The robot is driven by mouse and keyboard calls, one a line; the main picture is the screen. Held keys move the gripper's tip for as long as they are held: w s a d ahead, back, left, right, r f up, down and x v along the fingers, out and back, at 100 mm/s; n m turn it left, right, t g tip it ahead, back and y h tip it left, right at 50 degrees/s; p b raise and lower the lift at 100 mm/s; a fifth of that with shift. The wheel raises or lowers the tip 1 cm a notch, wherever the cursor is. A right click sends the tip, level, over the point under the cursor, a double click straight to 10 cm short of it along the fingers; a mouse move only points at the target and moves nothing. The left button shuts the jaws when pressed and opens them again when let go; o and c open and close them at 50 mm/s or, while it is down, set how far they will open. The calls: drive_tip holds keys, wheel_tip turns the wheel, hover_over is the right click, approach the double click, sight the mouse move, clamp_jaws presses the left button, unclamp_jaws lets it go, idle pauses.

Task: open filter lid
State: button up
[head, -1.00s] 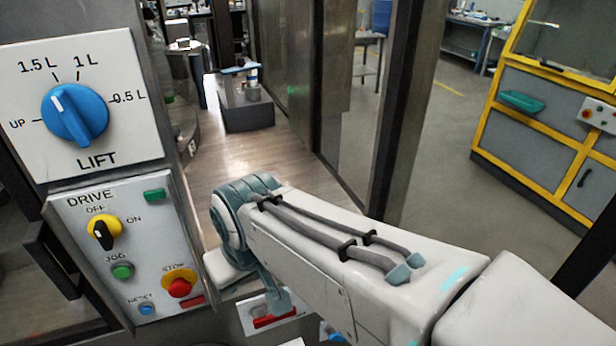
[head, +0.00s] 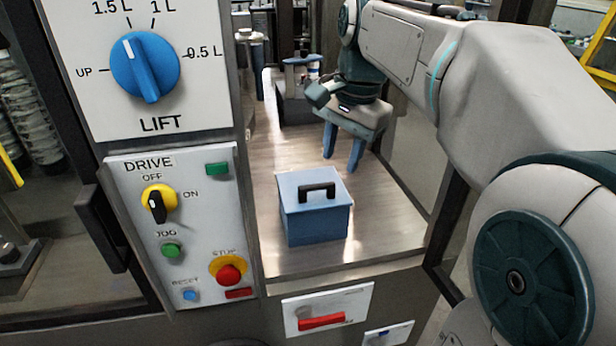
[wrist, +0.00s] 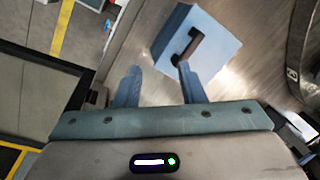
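The filter is a blue box with a light blue lid (head: 304,207) and a dark arched handle (head: 318,190) on top. My gripper (head: 341,166) hangs behind and slightly right of the box in the head view, fingers pointing down, apart from the handle. In the wrist view my gripper (wrist: 158,75) shows its two blue fingers spread with nothing between them. There the lid (wrist: 219,50) and its handle (wrist: 187,46) lie ahead, with the right fingertip close to the handle in the picture.
The worktop (head: 385,215) is clear around the box. A control panel (head: 185,230) with knobs and buttons stands at the left. A dark post (head: 455,215) edges the worktop at the right. A dark box (head: 290,108) stands at the back.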

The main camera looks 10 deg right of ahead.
sight(317, 185)
drive_tip(key=w+a+r+m+g+h+b, duration=0.1)
drive_tip(key=w+a+r+m+b, duration=0.1)
drive_tip(key=w+r+m+b, duration=0.4)
drive_tip(key=shift+m, duration=0.8)
drive_tip(key=f, duration=0.5)
drive_tip(key=w+f, duration=0.1)
drive_tip(key=f, duration=1)
drive_tip(key=shift+w+a, duration=0.15)
clamp_jaws()
